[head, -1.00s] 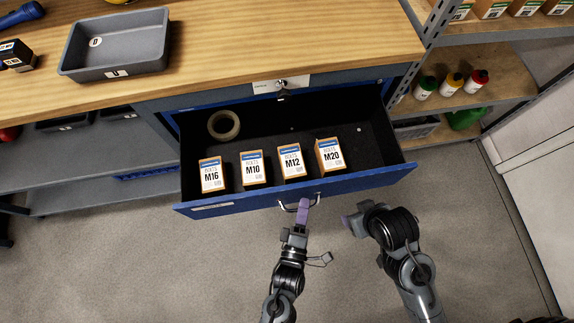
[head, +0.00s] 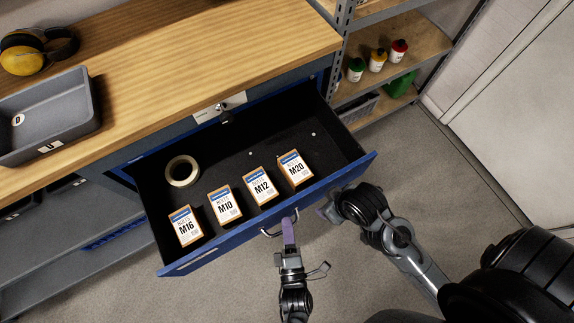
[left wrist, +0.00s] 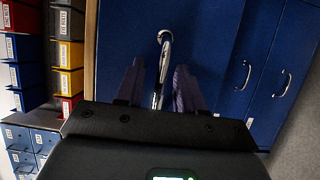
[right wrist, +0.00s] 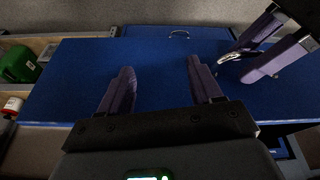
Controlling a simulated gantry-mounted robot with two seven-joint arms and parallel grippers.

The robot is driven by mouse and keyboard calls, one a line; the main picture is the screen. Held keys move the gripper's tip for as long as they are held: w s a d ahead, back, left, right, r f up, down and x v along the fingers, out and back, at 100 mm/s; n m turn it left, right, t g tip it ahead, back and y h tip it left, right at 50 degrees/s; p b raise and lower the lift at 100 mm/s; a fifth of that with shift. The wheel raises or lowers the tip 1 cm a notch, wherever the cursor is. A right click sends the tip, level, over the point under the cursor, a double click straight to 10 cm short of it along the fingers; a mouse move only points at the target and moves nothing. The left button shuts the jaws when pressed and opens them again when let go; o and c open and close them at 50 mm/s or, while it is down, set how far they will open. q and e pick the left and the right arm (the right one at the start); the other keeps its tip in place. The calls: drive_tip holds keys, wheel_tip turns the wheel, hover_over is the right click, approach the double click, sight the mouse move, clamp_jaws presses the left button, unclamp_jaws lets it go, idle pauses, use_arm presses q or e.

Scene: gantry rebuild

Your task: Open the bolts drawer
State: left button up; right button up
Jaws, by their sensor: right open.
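The blue bolts drawer (head: 213,243) stands pulled well out from under the wooden worktop. Boxes marked M16 (head: 186,228), M10 (head: 224,206), M12 (head: 260,187) and M20 (head: 294,170) stand inside, with a tape roll (head: 170,178) behind them. My left gripper (head: 289,222) is at the handle on the drawer front. In the left wrist view the handle (left wrist: 166,62) lies between its spread fingers (left wrist: 158,82), with gaps visible. My right gripper (head: 326,210) is open and empty, close to the drawer front right of the handle; its fingers (right wrist: 158,80) show apart in the right wrist view.
A grey tray (head: 85,115) and yellow ear defenders (head: 22,52) rest on the worktop (head: 215,55). A metal shelf rack (head: 415,40) with bottles stands to the right of the bench. The floor (head: 430,180) in front on the right is clear.

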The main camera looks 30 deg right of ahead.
use_arm(q)
drive_tip(key=shift+s+a, duration=0.1)
drive_tip(key=p+v, duration=0.2)
drive_tip(key=v, duration=0.8)
drive_tip(key=shift+s, duration=0.3)
drive_tip(key=shift+a, duration=0.1)
